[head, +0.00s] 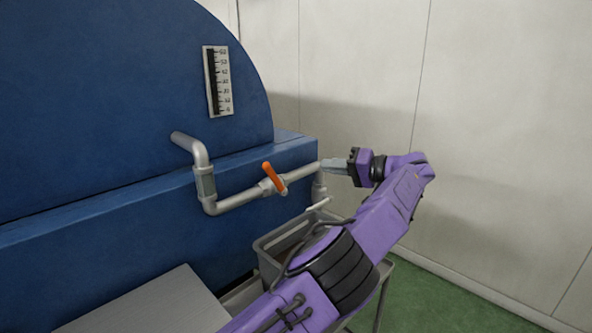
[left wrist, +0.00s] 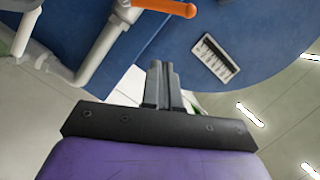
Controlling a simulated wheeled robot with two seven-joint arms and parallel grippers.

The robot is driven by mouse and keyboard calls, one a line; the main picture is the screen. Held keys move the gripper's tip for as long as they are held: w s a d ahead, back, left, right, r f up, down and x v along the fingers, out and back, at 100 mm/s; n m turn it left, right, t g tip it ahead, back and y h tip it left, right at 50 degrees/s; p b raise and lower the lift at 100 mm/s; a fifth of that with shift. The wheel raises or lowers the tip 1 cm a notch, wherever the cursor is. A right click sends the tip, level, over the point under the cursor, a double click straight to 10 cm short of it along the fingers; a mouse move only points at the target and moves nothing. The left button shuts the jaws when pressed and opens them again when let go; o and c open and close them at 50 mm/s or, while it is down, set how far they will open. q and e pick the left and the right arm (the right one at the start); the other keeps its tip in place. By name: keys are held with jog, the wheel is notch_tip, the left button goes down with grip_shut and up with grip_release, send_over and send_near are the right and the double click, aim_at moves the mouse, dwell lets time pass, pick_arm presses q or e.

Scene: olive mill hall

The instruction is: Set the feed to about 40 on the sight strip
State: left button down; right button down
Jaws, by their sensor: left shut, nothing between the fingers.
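The sight strip (head: 218,80) is a white scale with dark marks on the blue machine face; it also shows in the left wrist view (left wrist: 216,58). Its dark column runs along the left side, and the numbers are too small to read surely. An orange valve lever (head: 273,177) sits on the grey pipe (head: 240,197) below the strip, tilted up and left in the head view. The lever also shows at the top of the left wrist view (left wrist: 165,7). My left gripper (head: 324,166) is shut and empty, right of the lever and apart from it. My right gripper is out of view.
A grey bin (head: 268,244) on a cart stands below the pipe's outlet, partly hidden by my left arm. The pale wall (head: 500,120) and green floor (head: 440,305) at right are clear.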

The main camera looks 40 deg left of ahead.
aim_at(275, 180)
pick_arm(q)
jog(key=s+a+f+p, duration=0.2)
jog(key=s+a, duration=0.3)
jog(key=a, duration=0.5)
jog(key=shift+a+f, duration=0.3)
jog(key=shift+a, duration=0.1)
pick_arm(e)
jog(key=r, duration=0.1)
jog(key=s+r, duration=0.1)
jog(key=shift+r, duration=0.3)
pick_arm(q)
jog(key=shift+s, duration=0.15)
